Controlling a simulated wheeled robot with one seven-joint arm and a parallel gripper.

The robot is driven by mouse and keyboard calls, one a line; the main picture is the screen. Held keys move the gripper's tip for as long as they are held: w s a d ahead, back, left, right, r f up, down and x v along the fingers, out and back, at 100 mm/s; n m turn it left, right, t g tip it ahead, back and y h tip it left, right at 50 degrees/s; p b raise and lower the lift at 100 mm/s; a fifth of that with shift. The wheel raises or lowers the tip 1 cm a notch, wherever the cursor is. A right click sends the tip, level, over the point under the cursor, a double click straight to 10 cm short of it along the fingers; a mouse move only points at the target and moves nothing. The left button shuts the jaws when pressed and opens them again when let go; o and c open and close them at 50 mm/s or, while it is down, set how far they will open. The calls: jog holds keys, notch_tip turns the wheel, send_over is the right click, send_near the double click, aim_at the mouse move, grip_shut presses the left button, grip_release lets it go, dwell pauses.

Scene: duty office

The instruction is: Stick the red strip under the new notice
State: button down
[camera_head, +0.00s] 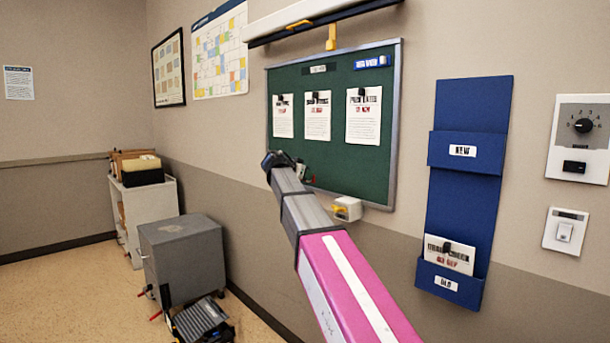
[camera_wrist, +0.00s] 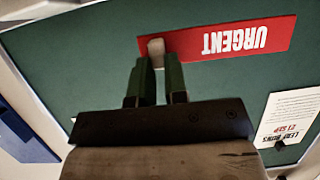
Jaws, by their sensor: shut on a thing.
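The red strip (camera_wrist: 220,40), with white letters reading URGENT, lies across the green board in the wrist view, upside down there. A small tan tab at its end is at the fingertips of my gripper (camera_wrist: 158,72), which is shut on it. Whether the strip touches the board I cannot tell. In the head view my gripper (camera_head: 280,160) is at the board's lower left, below the left notice (camera_head: 283,116); the strip is not clear there. A middle notice (camera_head: 317,120) and a right notice (camera_head: 363,120) hang beside it. One notice (camera_wrist: 292,118) shows in the wrist view.
The green board (camera_head: 345,170) has a metal frame and a blue label. A blue wall holder (camera_head: 465,120) has an upper pocket marked NEW, seemingly empty, and a lower one with a paper (camera_head: 447,255). A small white box (camera_head: 348,208) sits below the board. A grey cabinet (camera_head: 180,260) stands lower left.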

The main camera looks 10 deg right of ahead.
aim_at(327, 172)
jog(key=shift+m+g, duration=0.3)
jog(key=shift+w+d+r, duration=0.15)
jog(key=shift+w+d, duration=0.65)
jog(key=shift+d, duration=0.25)
jog(key=shift+w+d+r, duration=0.1)
jog(key=shift+w+d, duration=0.7)
jog(key=shift+d, duration=0.25)
jog(key=shift+w+d+r, duration=0.15)
jog(key=shift+w+d, duration=0.65)
jog(key=shift+d, duration=0.25)
jog(key=shift+w+d, duration=0.1)
jog(key=shift+d, duration=0.1)
jog(key=c, duration=1.1)
grip_release()
